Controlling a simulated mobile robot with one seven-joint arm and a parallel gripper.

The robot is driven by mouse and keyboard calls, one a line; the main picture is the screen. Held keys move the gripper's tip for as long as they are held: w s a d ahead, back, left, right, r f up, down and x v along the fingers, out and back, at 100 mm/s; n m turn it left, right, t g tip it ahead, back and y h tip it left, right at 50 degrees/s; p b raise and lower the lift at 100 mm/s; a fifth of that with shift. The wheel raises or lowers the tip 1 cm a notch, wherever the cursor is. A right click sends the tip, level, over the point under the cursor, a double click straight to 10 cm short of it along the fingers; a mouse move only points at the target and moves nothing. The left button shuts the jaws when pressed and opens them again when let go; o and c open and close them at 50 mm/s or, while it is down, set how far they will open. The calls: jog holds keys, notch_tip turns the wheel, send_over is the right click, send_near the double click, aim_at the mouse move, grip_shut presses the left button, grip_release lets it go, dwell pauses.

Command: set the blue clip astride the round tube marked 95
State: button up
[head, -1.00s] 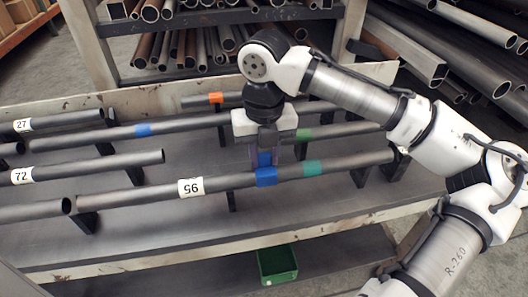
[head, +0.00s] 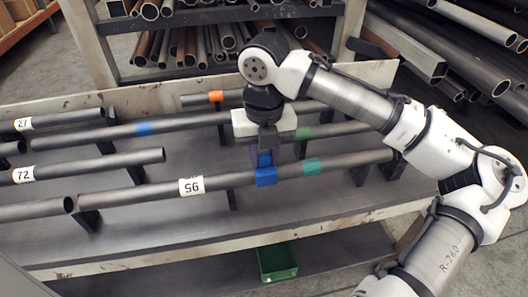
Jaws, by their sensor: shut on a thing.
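The round tube marked 95 (head: 225,183) lies across the front of the rack, its white label left of centre. My gripper (head: 264,157) points down over this tube, right of the label. It is shut on the blue clip (head: 265,161), which shows between and below the fingers, right at the tube. A blue patch (head: 266,178) covers the tube directly below. Clip and patch run together in the picture, so I cannot tell how far the clip straddles the tube. The clip's far side is hidden.
A teal band (head: 311,167) is on the same tube to the right. Tubes marked 72 (head: 100,166) and 27 (head: 72,119) lie to the left. A tube with a blue band (head: 143,130) runs behind. A green bin (head: 277,263) stands below the front edge.

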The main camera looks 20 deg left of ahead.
aim_at(264, 155)
jog(key=shift+f, duration=0.4)
jog(key=o, duration=1.1)
jog(key=shift+r, duration=0.1)
notch_tip(264, 155, up, 14)
jog(key=shift+f+p, duration=0.2)
jog(key=shift+p, duration=0.45)
